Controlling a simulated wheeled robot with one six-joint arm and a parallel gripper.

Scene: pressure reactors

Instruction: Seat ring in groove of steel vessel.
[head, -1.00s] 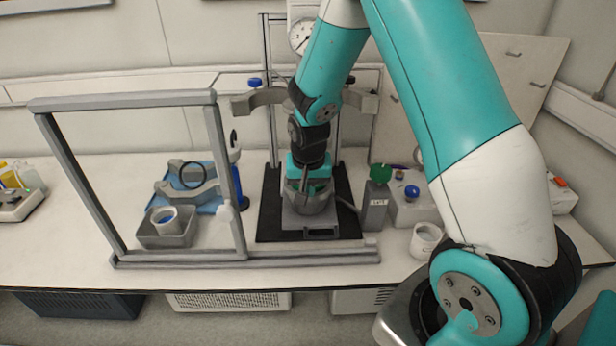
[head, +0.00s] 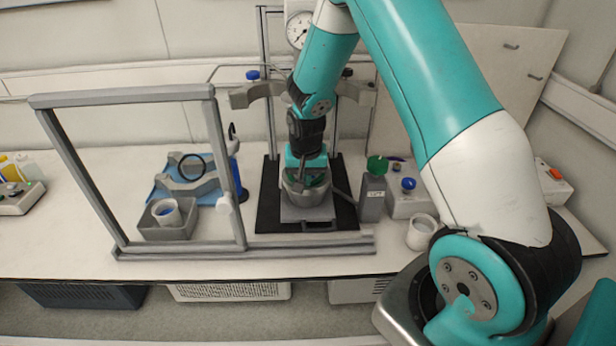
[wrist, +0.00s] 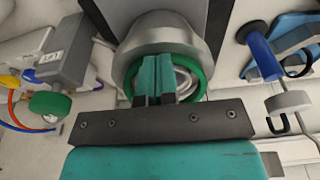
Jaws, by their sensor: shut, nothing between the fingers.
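The steel vessel (head: 293,198) stands on a grey base over a black mat, below my gripper. It also shows in the wrist view (wrist: 155,27). A green ring (wrist: 204,75) lies at the vessel's mouth in the wrist view. My fingers hide part of it, and I cannot tell whether it sits fully in the groove. My gripper (wrist: 156,62) has its two teal fingers together with nothing between them, over the ring's opening. In the head view my gripper (head: 306,170) is at the vessel's mouth.
A grey frame (head: 213,150) stands at the left front. Behind it are a black ring (head: 192,167) on a blue mat and a grey tray (head: 185,232) holding a white cup. A clamp arm (head: 250,97) stands behind the vessel. A green-capped grey bottle (head: 372,200) is close right.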

